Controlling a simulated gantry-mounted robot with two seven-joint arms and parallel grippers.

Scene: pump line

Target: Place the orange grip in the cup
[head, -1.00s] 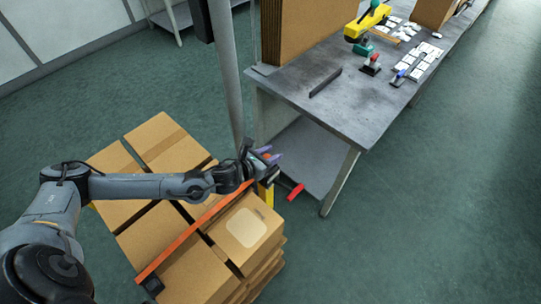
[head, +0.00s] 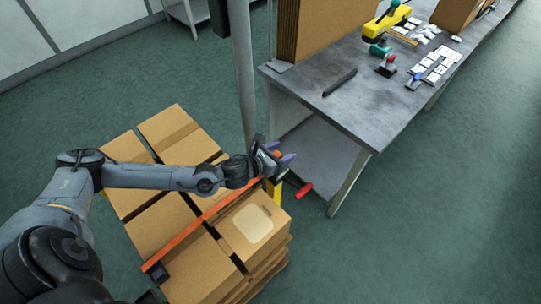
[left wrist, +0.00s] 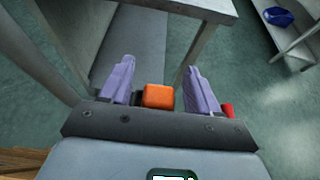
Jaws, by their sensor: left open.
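My left gripper (head: 280,152) has two purple fingers and hangs beyond the far right corner of the stacked boxes. It is open in the left wrist view (left wrist: 161,68). An orange block-like piece, likely the orange grip (left wrist: 158,96), sits between the finger bases with a gap on each side. It shows small between the fingers in the head view (head: 277,153). I cannot tell what it is attached to. No cup can be clearly made out; a blue rounded vessel (left wrist: 278,16) lies on a shelf at the top right of the wrist view. My right gripper is out of view.
Cardboard boxes (head: 165,238) lie under my left arm, crossed by an orange bar (head: 208,216). A yellow post (head: 279,192) and red piece (head: 304,190) are just below the gripper. A grey workbench (head: 350,100) stands beyond. Floor at right is clear.

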